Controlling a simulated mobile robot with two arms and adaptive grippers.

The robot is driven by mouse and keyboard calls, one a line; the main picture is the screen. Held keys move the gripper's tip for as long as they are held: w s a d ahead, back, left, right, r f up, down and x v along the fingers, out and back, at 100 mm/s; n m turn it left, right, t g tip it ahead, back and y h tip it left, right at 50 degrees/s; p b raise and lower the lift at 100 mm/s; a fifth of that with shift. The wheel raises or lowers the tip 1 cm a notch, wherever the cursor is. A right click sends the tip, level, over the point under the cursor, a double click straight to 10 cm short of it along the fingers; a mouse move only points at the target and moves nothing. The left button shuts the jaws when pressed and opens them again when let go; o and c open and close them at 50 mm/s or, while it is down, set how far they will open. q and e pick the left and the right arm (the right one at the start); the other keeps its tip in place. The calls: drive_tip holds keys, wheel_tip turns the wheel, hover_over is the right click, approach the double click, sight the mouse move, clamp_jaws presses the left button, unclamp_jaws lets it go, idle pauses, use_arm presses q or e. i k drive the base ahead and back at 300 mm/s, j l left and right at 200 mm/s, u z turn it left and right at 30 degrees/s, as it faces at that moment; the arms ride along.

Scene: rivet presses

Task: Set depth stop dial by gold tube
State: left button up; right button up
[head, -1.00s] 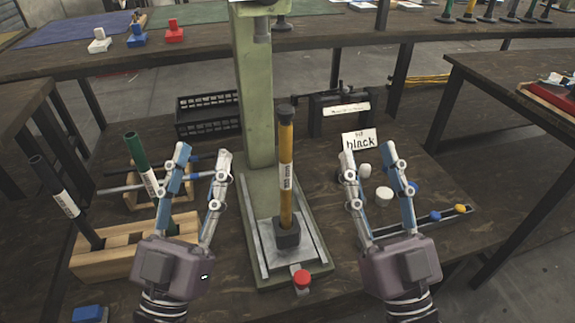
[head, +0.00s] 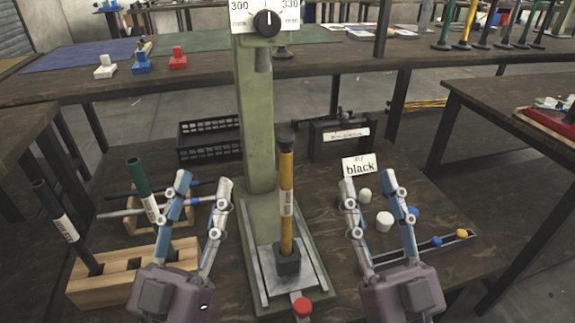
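The depth stop dial (head: 267,23) is a black knob on a white plate at the top of the green press (head: 256,120). The plate reads 300 on the left and 330 on the right, and the knob's white mark points up. A gold tube (head: 286,190) with a black top and a white label stands upright in a dark holder on the press base. The label is too small to read. My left gripper (head: 205,180) is open and empty, left of the press column. My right gripper (head: 370,188) is open and empty, right of the gold tube.
A wooden rack (head: 130,270) at left holds a dark tube (head: 55,212); a green tube (head: 141,178) leans behind it. A "black" sign (head: 361,167) and white caps (head: 385,222) are at right. A red button (head: 302,307) is at the base front. A black crate (head: 210,138) stands behind.

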sight(268, 23)
drive_tip(key=k, duration=1)
